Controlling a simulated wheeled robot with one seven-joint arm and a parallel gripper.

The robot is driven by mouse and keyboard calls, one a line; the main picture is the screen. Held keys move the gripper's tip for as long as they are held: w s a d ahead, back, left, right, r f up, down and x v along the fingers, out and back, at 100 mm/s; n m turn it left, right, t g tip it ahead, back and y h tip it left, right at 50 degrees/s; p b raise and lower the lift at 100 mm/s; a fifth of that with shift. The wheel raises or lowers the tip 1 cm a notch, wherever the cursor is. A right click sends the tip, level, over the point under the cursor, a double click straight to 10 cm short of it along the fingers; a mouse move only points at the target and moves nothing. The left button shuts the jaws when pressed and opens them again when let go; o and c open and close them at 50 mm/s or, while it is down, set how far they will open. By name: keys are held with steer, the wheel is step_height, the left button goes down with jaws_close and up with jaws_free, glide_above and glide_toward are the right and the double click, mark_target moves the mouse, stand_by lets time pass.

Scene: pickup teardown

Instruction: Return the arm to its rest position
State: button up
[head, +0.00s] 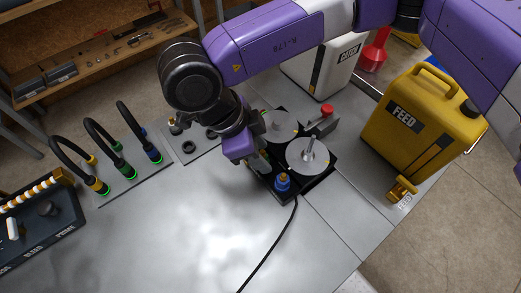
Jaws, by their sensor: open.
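My arm is purple with black joints and reaches in from the upper right across the table (215,240). My gripper (262,163) points down beside a black fixture (318,185) that carries two round grey discs (306,153) and a blue fitting (282,183). The gripper is open. Its fingertips are small and partly hidden by the wrist, so I cannot tell whether they touch the fixture. I see no object held in it.
A yellow FEED canister (425,120) and a white box (318,72) stand right and behind. Looped black hoses (98,130) and a dark tray (40,225) are at left. A black cable (268,250) crosses the front.

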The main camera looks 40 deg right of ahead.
steer(key=b+v, duration=0.1)
steer(key=v, duration=0.6)
steer(key=shift+r, duration=0.3)
steer(key=shift+a, duration=0.1)
